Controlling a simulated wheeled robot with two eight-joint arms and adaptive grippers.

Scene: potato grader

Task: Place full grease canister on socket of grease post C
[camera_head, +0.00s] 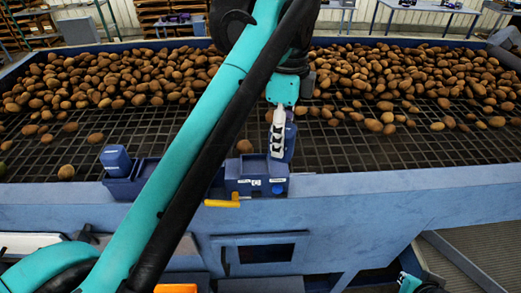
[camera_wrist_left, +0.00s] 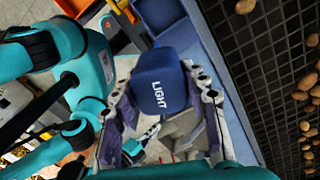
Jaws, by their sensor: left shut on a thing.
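My left gripper (camera_head: 279,148) is shut on a blue canister (camera_head: 290,140), which is nearly upright. No letter C is readable.
Another blue canister (camera_head: 115,160) stands in a blue holder (camera_head: 123,187) to the left on the grader's front rim (camera_head: 400,184). Potatoes (camera_head: 130,75) lie on the dark grid behind. My left arm hides part of the rim between the holders.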

